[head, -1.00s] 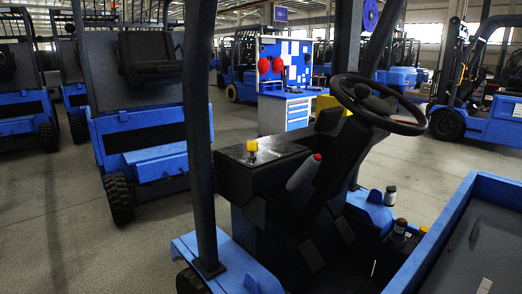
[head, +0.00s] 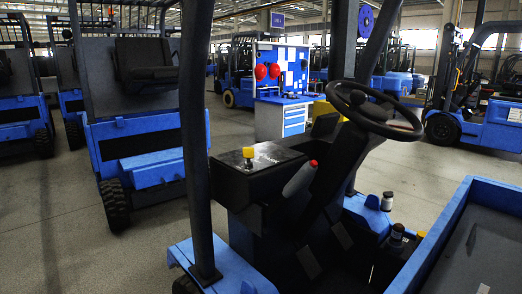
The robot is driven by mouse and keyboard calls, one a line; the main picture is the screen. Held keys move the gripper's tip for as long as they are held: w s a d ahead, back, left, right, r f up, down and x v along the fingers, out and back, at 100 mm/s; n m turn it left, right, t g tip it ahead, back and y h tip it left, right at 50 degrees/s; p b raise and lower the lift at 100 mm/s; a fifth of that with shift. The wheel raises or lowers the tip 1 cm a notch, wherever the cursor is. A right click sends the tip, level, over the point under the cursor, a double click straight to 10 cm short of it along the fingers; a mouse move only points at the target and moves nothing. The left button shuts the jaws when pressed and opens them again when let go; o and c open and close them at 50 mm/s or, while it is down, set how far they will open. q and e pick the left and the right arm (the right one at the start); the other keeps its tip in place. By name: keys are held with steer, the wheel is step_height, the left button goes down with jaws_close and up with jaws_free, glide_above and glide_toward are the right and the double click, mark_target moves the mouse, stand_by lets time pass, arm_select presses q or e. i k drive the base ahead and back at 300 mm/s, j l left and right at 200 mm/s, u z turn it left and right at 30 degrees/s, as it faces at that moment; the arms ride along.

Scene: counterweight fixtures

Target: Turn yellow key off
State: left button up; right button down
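The yellow key (head: 248,153) stands upright on top of the black dashboard box (head: 262,166) of the forklift in front of me. Its yellow head sits on a short metal stem. I cannot tell from its look which way it is turned. Neither of my grippers shows in the head view.
A black steering wheel (head: 374,108) is to the right of the key. A dark upright post (head: 197,150) stands left of the dashboard. Other blue forklifts (head: 140,150) stand behind, with grey floor between.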

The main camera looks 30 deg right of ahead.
mark_target(248, 152)
steer(key=i+z, duration=0.1)
steer(key=z, duration=0.75)
steer(key=i+j+z, duration=0.1)
steer(key=z, duration=0.3)
steer(key=i+j+z, duration=0.1)
steer(key=z, duration=0.3)
steer(key=j+z, duration=0.15)
steer(key=z, duration=0.3)
